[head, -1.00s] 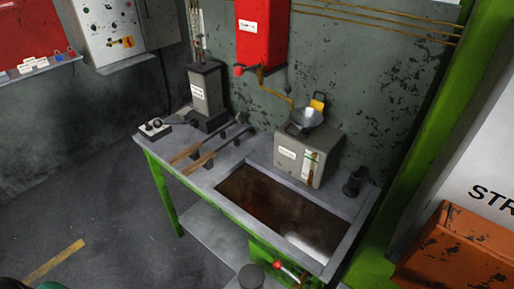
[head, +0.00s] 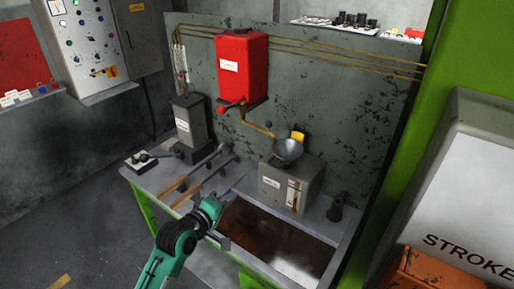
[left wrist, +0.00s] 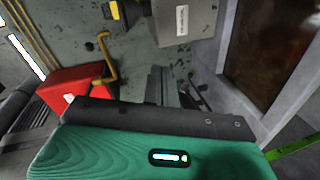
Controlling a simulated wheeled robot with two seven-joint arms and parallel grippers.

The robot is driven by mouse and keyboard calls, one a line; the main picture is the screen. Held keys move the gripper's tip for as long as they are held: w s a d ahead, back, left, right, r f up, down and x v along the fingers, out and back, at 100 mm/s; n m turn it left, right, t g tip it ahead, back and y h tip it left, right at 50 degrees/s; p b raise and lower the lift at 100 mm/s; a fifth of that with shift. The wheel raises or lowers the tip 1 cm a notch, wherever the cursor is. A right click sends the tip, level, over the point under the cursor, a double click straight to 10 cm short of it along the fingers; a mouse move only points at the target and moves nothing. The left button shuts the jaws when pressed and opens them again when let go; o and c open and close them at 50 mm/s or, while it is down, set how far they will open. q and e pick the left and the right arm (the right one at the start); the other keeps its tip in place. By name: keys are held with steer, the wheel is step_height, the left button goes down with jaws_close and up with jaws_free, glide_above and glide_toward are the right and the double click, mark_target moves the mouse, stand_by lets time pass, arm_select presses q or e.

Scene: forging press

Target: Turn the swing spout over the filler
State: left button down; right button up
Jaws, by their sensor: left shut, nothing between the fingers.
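The swing spout (head: 257,127) is a bent brass pipe under a red tank (head: 241,68) on the back panel. Its free end is at the left rim of the grey funnel-shaped filler (head: 288,150) in the head view; I cannot tell whether it lies over the opening. The filler stands on a grey box (head: 284,185). My left gripper (head: 222,240) is low over the bench front, apart from the spout. In the left wrist view its fingers (left wrist: 172,85) are shut and empty, with the spout (left wrist: 102,72) beyond them. My right gripper is not in view.
A dark liquid-filled trough (head: 275,238) is sunk in the bench, right of my left arm. Two wooden-handled tools (head: 190,182) lie left of the trough. A grey canister (head: 190,120) stands behind them. A red knob (head: 224,110) sits beside the spout's top.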

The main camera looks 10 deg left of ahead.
arm_select(q)
steer(key=w+a+r+n+t, duration=0.2)
steer(key=w+r+n+t, duration=0.3)
steer(key=r, duration=0.5)
steer(key=w+d+r+g+p, duration=0.1)
steer(key=w+d+p, duration=0.4)
steer(key=w, duration=0.7)
steer(key=shift+w+d+r+h+p, duration=0.3)
steer(key=shift+d+r+h+p, duration=0.15)
steer(key=shift+d, duration=0.2)
